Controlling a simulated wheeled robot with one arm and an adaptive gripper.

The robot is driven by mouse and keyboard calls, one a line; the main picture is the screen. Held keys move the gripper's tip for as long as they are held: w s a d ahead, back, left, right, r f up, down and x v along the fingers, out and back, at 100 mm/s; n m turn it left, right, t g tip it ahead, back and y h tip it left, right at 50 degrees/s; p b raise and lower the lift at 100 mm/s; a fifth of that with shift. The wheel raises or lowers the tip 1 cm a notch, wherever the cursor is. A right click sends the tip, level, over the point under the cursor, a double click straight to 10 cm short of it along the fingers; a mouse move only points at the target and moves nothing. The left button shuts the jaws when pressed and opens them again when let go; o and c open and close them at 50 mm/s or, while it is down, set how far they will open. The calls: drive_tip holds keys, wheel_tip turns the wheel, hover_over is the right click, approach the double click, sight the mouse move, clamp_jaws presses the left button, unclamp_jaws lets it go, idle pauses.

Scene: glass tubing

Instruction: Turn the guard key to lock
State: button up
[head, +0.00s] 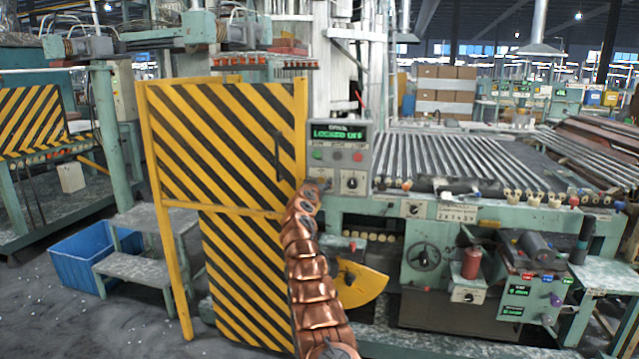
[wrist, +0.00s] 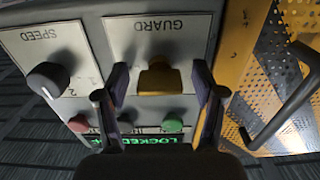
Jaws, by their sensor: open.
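The guard key (wrist: 160,78) is a brass-coloured block on a pale plate marked GUARD, shown upside down in the wrist view. My gripper (wrist: 160,88) is open, with one dark finger on each side of the key and small gaps visible between. In the head view my copper arm reaches up to the control panel (head: 364,170), and my gripper (head: 317,186) is at its lower left, hiding the key. The panel display (head: 338,133) shows green text that looks like LOCKED OFF. It is partly cut off in the wrist view.
A black speed knob (wrist: 48,79) sits beside the guard plate. Red and green buttons (wrist: 172,123) lie near my fingers. The yellow-and-black striped guard door (head: 225,140) with a dark handle (head: 278,155) stands left of the panel. A roller conveyor (head: 450,155) runs to the right.

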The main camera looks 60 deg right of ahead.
drive_tip(key=c, duration=1.2)
drive_tip(key=shift+o, duration=0.2)
